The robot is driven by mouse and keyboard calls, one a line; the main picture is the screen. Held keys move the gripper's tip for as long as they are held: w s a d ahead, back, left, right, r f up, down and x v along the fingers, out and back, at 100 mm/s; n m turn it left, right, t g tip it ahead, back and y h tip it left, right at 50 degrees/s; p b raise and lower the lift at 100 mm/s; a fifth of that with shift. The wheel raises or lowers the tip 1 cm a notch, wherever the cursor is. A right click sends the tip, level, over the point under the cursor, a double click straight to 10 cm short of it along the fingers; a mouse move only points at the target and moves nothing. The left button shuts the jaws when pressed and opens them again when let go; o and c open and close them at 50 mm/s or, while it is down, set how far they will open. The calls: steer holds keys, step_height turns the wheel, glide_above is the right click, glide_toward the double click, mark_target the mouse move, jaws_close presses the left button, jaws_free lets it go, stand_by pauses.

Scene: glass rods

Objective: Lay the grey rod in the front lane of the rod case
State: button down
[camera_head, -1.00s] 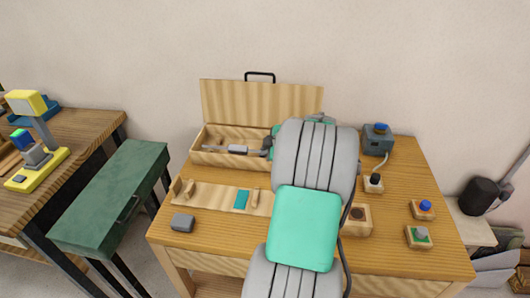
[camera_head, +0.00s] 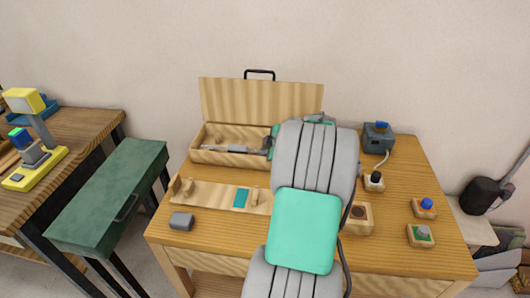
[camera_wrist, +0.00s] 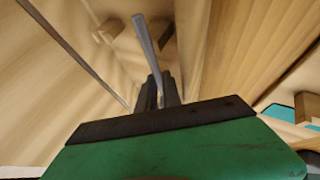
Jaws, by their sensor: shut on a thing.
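The wooden rod case (camera_head: 203,158) stands open at the back of the table, its lid (camera_head: 262,101) raised. My gripper (camera_wrist: 158,95) is shut on the grey rod (camera_wrist: 147,45), which points away from its fingers in the wrist view. The rod is over or inside the case, close to a long inner wall and wooden pegs (camera_wrist: 108,30). I cannot tell whether it touches the case floor. In the head view my arm hides the right part of the case and much of the gripper.
A wooden rack (camera_head: 212,196) with a teal patch (camera_head: 241,199) lies in front of the case. A dark grey block (camera_head: 181,222) sits at the front left. A blue-topped device (camera_head: 377,137) and several button blocks (camera_head: 424,208) stand on the right.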

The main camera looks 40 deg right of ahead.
steer(key=c, duration=1.5)
jaws_free()
steer(key=shift+f, duration=0.1)
steer(key=shift+c, duration=0.2)
steer(key=shift+o, duration=0.5)
steer(key=shift+f, duration=0.1)
steer(key=shift+f, duration=0.1)
steer(key=b+v, duration=0.1)
steer(key=v, duration=0.7)
steer(key=w+a+r+m+g+y+p, duration=0.1)
steer(key=a+m+g, duration=0.1)
steer(key=a, duration=1)
steer(key=w+a+r+m+g+p, duration=0.1)
steer(key=a+r+m, duration=0.1)
steer(key=a, duration=1)
steer(key=s+a+f+m+g+p, duration=0.1)
steer(key=s+a+m, duration=0.4)
steer(key=s+a, duration=0.7)
steer(key=shift+a+f+g, duration=0.45)
steer(key=shift+a+g, duration=0.25)
steer(key=shift+a, duration=0.1)
